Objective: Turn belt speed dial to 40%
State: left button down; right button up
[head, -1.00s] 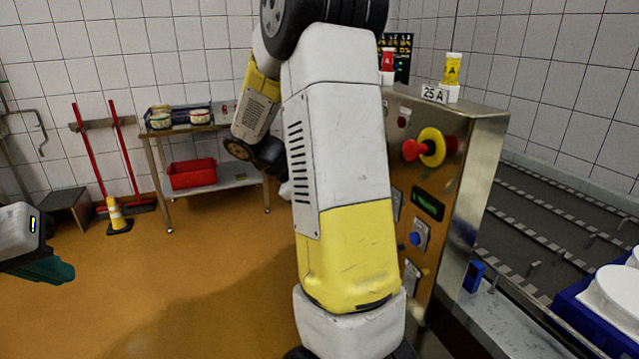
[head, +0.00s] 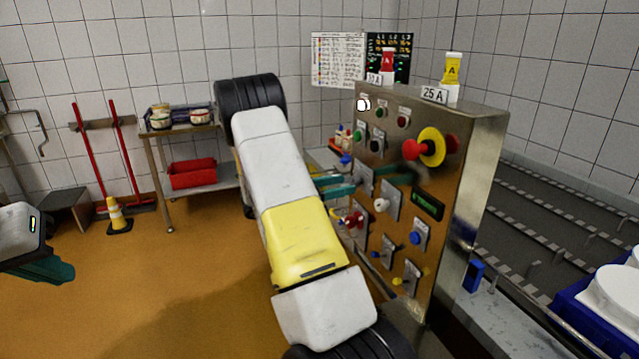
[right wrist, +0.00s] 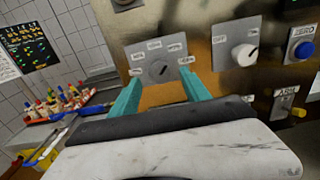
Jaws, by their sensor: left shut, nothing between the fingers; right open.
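A steel control panel (head: 455,130) carries several knobs and buttons. In the right wrist view a grey dial (right wrist: 158,69) sits on a light plate with small labels around it; its print is too small to read. My right gripper (right wrist: 161,90) is open, its teal fingers either side of this dial, apparently just short of the plate; I cannot tell whether they touch it. In the head view my right gripper (head: 354,184) partly hides that plate. A white knob (right wrist: 244,54) is right of it, also visible in the head view (head: 381,205). My left gripper (head: 52,271) is shut and empty at far left.
A red and yellow emergency button (head: 430,147) juts from the panel's upper right. A blue button (right wrist: 302,50) is beside the white knob. A conveyor (head: 540,220) runs at right.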

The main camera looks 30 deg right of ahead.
aim_at(357, 182)
jog(key=shift+s+d, duration=0.15)
jog(key=shift+d, duration=1.25)
grip_shut()
